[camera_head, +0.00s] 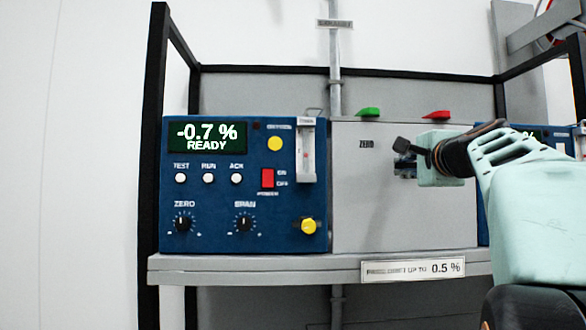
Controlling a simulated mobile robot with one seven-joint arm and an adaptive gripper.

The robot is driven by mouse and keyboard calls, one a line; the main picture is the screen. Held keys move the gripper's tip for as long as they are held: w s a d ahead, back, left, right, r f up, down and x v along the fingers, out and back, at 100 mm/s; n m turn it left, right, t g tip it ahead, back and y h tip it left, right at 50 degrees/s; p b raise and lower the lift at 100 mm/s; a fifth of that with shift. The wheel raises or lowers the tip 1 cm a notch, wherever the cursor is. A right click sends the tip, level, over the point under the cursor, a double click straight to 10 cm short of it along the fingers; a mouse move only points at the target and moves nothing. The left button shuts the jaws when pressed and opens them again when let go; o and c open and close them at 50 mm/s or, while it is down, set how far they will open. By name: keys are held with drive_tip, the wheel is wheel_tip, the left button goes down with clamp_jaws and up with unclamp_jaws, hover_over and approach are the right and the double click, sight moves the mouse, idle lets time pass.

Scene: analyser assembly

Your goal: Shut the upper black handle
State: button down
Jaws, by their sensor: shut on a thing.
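The upper black handle (402,144) is on the front of the grey panel, right of the "ZERO" label. Its dark flat end shows tilted up to the left, and the rest runs behind my gripper. My gripper (412,158) comes in from the right and is shut on the handle. Its fingertips and the grip are partly hidden by its own pale green and black parts. A small dark fitting (404,170) shows just below the handle; I cannot tell whether it is another handle.
A green handle (368,113) and a red handle (436,115) stand on top of the grey panel (390,220). Left is a blue analyser (245,220) reading "-0.7 % READY". A second blue unit is mostly hidden behind my arm. Black frame posts (153,150) bound the shelf (250,265).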

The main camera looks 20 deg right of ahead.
drive_tip(key=shift+f, duration=0.1)
drive_tip(key=f+n+b, duration=0.1)
drive_tip(key=n+b, duration=0.2)
drive_tip(key=b, duration=0.1)
drive_tip(key=shift+f, duration=0.2)
drive_tip(key=d+n+b, duration=0.1)
drive_tip(key=n+b, duration=0.1)
drive_tip(key=n, duration=0.3)
drive_tip(key=d+f+n+b, duration=0.1)
drive_tip(key=n+b, duration=0.2)
drive_tip(key=n, duration=0.1)
drive_tip(key=s+d+f+n+b, duration=0.1)
drive_tip(key=n+b, duration=0.2)
drive_tip(key=n, duration=0.2)
drive_tip(key=shift+d+f+n, duration=0.2)
drive_tip(key=shift+d+n, duration=0.1)
drive_tip(key=shift+d, duration=0.1)
idle(0.3)
drive_tip(key=c, duration=2)
unclamp_jaws()
drive_tip(key=shift+o, duration=0.2)
